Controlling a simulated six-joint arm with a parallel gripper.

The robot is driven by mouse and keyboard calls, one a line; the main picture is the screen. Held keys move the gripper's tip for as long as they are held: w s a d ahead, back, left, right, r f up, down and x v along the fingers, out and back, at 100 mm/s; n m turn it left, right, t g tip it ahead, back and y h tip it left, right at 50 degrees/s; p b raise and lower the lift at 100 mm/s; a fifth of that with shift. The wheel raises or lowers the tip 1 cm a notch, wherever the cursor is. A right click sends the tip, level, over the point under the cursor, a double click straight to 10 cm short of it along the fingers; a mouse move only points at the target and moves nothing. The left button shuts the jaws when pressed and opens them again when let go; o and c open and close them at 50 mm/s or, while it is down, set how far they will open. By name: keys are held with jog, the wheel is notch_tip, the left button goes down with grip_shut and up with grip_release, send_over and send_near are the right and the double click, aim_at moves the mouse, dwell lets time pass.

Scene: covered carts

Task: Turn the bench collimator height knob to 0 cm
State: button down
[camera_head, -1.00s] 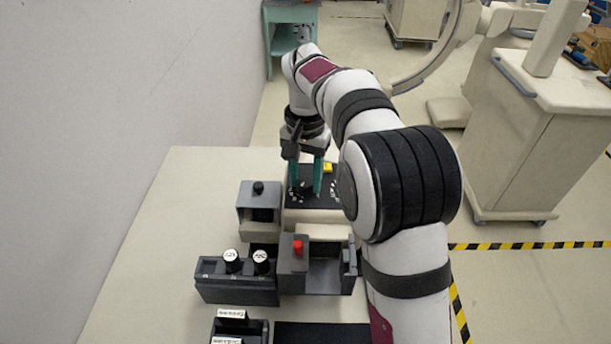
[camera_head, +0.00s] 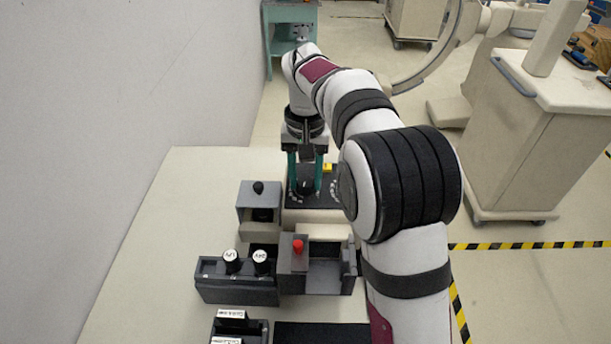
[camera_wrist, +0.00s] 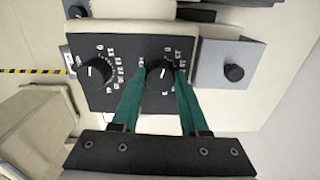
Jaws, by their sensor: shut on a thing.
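A black panel (camera_head: 325,201) with two dial knobs stands on the bench; which knob is the collimator height one cannot be read. In the wrist view, the panel (camera_wrist: 122,48) shows a black knob (camera_wrist: 160,70) between the teal fingers. My gripper (camera_wrist: 161,80) is shut on this knob, one finger at each side. White scale marks ring it, with the fingers covering some. A short white pointer shows on its top, near the upper right. A second black knob (camera_wrist: 97,72) with its own scale stands free to the left. In the head view, my gripper (camera_head: 305,188) points down at the panel.
A grey box with a black knob (camera_head: 258,187) stands left of the panel. Nearer are a grey tray with a red knob (camera_head: 298,247) and a dark box (camera_head: 235,282) with two white-topped knobs. Bare bench (camera_head: 170,240) lies to the left.

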aim_at(306, 181)
jog(key=shift+w, duration=0.1)
jog(key=shift+c, duration=2.1)
grip_release()
notch_tip(306, 181, up, 16)
jog(key=s+d, duration=0.5)
jog(key=s, duration=0.2)
jog(key=s+d+f+m, duration=0.1)
jog(key=s+f, duration=0.4)
jog(key=s, duration=0.3)
jog(key=s+d+f+m+y, duration=0.1)
jog(key=s+f+m, duration=0.1)
jog(key=s+f, duration=0.4)
jog(key=s+d+f+m, duration=0.1)
jog(key=s+f, duration=0.4)
jog(key=s, duration=0.6)
jog(key=shift+f+m+y, duration=0.15)
jog(key=shift+m+y, duration=0.25)
jog(key=shift+m, duration=0.1)
